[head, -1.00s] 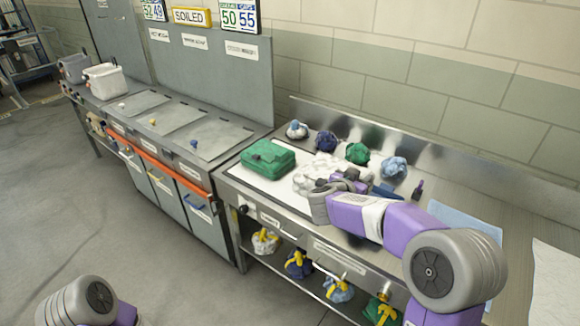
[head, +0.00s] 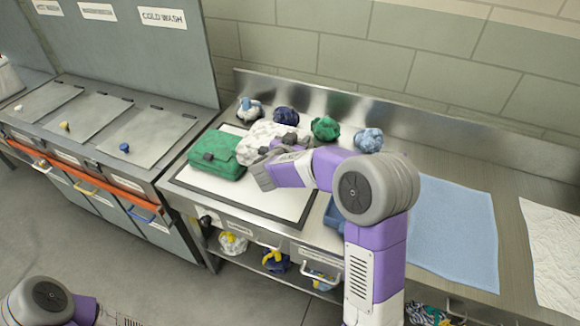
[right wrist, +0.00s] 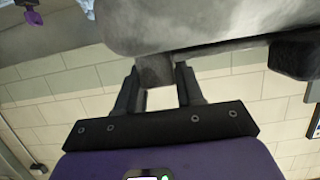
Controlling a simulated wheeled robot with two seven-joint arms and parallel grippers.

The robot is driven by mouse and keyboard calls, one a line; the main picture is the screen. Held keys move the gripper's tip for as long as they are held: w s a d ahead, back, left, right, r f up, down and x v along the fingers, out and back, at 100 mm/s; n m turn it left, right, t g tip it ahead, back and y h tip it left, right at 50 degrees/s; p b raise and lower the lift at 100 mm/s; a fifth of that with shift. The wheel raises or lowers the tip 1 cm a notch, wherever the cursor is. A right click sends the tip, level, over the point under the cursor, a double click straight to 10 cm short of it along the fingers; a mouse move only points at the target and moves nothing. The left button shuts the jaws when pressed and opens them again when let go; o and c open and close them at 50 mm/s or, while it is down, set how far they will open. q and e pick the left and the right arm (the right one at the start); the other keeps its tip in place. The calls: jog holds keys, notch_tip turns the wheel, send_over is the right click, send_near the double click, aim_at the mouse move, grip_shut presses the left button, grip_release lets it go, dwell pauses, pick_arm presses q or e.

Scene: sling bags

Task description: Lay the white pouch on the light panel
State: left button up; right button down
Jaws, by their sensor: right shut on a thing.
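The white pouch (head: 258,143) is behind and to the right of the green pouch (head: 217,155), over the back of the light panel (head: 246,204). The panel is a pale flat sheet with a dark border, and its front half is bare. My right gripper (head: 290,143) is at the pouch's right side. In the right wrist view, my right gripper (right wrist: 158,74) is shut on a small grey tab under the pouch's pale body (right wrist: 200,18). I cannot tell whether the pouch touches the panel. My left gripper is out of view; only part of that arm shows at lower left.
Several tied bundles, including a green one (head: 325,128) and a light blue one (head: 369,140), stand along the back of the counter. A blue cloth (head: 453,230) and a white cloth (head: 552,250) lie at right. Lidded bins (head: 148,135) stand at left.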

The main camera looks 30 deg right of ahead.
notch_tip(320, 180, down, 11)
jog(key=b, duration=0.2)
jog(key=shift+w+r+b, duration=0.15)
jog(key=shift+b, duration=0.15)
jog(key=shift+r, duration=0.1)
jog(key=c, duration=0.7)
grip_release()
jog(key=shift+a, duration=0.1)
jog(key=p+v, duration=0.1)
jog(key=v, duration=1.1)
jog(key=shift+p, duration=0.4)
